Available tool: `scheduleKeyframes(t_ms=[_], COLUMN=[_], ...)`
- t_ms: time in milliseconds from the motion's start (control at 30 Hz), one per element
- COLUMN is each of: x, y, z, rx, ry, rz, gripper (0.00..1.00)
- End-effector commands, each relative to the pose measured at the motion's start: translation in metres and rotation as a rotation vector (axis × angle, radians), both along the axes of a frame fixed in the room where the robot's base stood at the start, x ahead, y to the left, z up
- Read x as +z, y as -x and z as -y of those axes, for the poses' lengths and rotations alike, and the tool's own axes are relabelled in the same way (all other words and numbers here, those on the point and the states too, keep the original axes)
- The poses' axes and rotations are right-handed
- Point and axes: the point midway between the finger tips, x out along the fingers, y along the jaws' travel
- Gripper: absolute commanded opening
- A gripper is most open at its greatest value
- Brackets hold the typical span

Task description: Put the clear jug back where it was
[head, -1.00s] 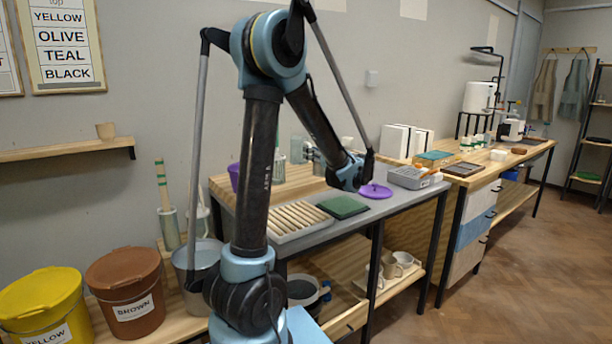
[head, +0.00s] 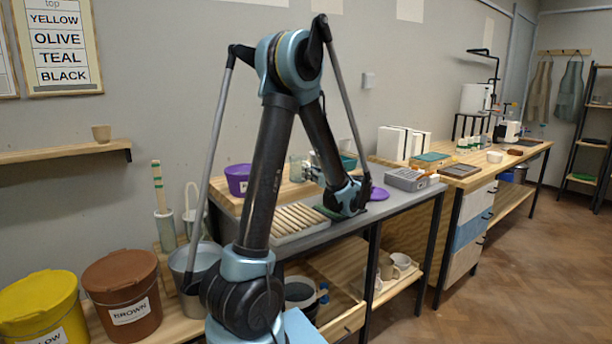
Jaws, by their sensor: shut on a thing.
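My arm reaches over the grey-topped table, and my gripper (head: 346,200) is at its end, low over the dark green mat (head: 328,212). The wrist covers most of the gripper, and its fingertips cannot be made out. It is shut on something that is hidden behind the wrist. I cannot make out the clear jug for certain. Small clear, glass-like vessels (head: 296,171) stand behind the arm on the wooden table, too small and too covered to identify.
A ribbed tray (head: 295,222), a purple tub (head: 237,180), a purple disc (head: 378,193) and a grey box (head: 407,180) crowd the tables around my arm. Mugs (head: 401,261) stand on the shelf below. Brown (head: 122,290) and yellow (head: 42,305) buckets stand at the left.

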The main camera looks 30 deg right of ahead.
Motion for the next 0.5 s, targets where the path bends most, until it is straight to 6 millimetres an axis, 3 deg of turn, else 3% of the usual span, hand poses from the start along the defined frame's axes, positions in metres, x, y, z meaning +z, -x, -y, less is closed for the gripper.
scheduleKeyframes(t_ms=[167,200,267,500], x=[-0.0023,-0.002,-0.0019,-0.0018], y=[-0.0005,-0.0006,-0.0008,-0.0012], z=[-0.0005,-0.0007,-0.0009,-0.0017], rx=[0.001,0.001,0.002,0.003], ry=[0.0,0.0,0.0,0.0], rz=[0.0,0.0,0.0,0.0], gripper=[0.0,0.18,0.29,0.29])
